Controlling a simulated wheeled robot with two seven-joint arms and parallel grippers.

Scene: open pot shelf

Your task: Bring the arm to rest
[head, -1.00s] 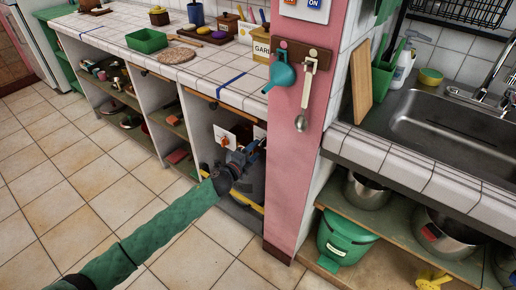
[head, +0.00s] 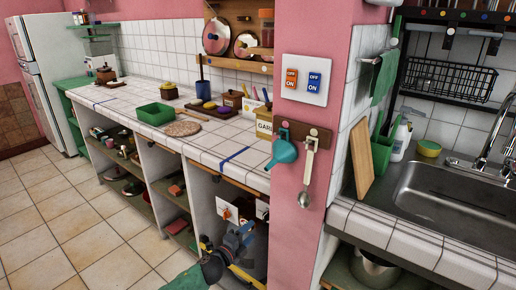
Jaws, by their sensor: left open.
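My left arm, in a green sleeve, comes in at the bottom of the head view. Its gripper (head: 240,240) is at the open lower compartment under the counter, left of the pink pillar. The gripper is small and partly dark against the compartment, but it looks open, with nothing seen held. White plates with red-orange parts (head: 228,211) show just behind and above it. I cannot tell whether the gripper touches anything there. My right gripper is not in view.
The tiled counter (head: 210,139) bears a green tray (head: 155,114) and jars. The pink pillar (head: 289,232) stands right of the gripper, with a teal ladle (head: 283,151) and a spoon on hooks. A sink (head: 450,203) is at the right. Tiled floor (head: 60,225) at left is clear.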

